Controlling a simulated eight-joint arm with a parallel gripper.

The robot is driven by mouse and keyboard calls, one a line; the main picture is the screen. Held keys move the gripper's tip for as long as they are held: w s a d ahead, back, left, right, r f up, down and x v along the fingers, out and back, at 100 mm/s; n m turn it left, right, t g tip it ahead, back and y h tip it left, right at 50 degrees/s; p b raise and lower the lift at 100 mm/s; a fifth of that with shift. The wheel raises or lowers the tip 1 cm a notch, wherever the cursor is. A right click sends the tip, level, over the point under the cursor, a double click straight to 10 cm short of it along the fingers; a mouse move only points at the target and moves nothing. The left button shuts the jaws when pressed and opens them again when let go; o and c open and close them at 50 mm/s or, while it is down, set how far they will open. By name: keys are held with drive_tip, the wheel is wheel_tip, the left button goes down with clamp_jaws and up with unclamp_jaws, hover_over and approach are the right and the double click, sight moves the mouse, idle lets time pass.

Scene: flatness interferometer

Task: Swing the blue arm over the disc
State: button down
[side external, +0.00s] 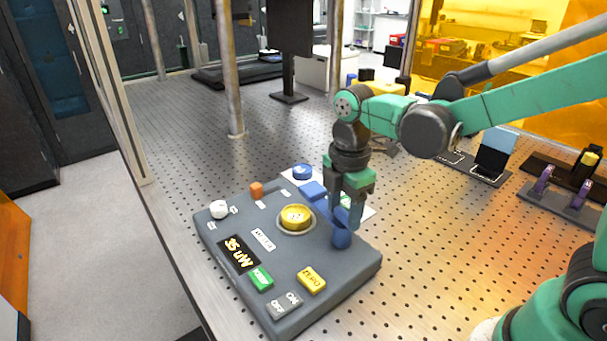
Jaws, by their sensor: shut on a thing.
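A grey instrument box (215,240) stands on the perforated metal table. A yellow disc (295,214) sits in a pale ring on its top. The blue arm (314,191) lies at the right of the disc, with a blue round post (341,238) near the box's right edge. My gripper (346,208) points down from above, to the right of the disc, and is shut on the blue arm. Its fingers hide part of the arm, so the exact contact is hard to see. The disc's face looks uncovered from this side.
A blue round piece (302,171) stands behind. Metal posts (230,80) rise farther back.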

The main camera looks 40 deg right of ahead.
drive_tip(key=n, duration=0.5)
drive_tip(key=shift+n, duration=0.3)
idle(0.4)
drive_tip(key=shift+c, duration=1.2)
unclamp_jaws()
drive_tip(key=shift+r, duration=2.85)
